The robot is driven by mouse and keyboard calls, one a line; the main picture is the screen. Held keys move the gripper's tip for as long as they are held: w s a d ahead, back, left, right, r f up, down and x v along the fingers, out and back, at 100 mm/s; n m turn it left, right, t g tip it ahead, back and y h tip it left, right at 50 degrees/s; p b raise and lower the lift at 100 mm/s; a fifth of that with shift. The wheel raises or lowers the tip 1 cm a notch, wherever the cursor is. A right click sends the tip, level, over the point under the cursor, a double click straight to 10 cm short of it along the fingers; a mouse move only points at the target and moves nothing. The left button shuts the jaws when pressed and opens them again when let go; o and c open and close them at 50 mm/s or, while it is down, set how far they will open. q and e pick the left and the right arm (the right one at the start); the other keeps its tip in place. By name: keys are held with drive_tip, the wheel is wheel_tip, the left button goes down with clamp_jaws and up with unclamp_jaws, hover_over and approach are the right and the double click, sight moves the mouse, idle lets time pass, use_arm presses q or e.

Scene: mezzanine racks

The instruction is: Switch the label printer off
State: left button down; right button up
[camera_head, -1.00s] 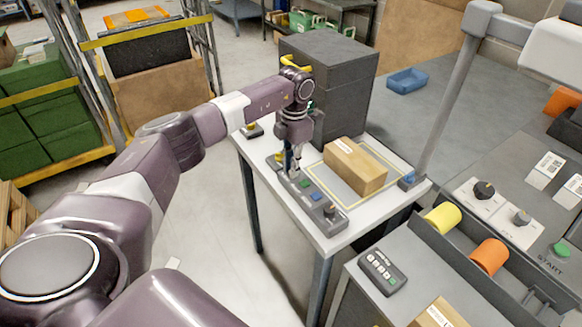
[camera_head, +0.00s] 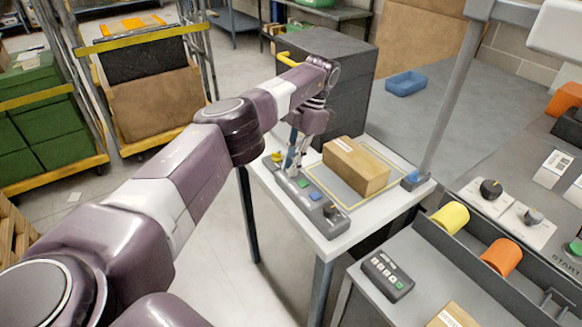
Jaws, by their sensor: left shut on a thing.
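A grey control strip (camera_head: 321,205) lies along the left edge of the white table, with a green button (camera_head: 304,182), a blue button (camera_head: 315,195) and a dark knob with orange (camera_head: 331,209). My left gripper (camera_head: 291,166) points down at the strip's far end, past the green button. Its fingers are shut on a small control there, which they mostly hide. A yellow part (camera_head: 277,156) shows beside the fingers. I cannot tell which device is the label printer. My right gripper is out of view.
A cardboard box (camera_head: 357,165) sits inside the yellow outline, right of the strip. A dark grey cabinet (camera_head: 345,95) stands behind. A grey post (camera_head: 450,90) rises at the table's right. A small keypad (camera_head: 387,276) and yellow and orange rollers (camera_head: 501,256) are nearer, at right.

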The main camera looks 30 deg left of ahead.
use_arm(q)
drive_tip(key=c, duration=2.2)
unclamp_jaws()
drive_tip(key=shift+o, duration=0.2)
wheel_tip(320, 180, up, 10)
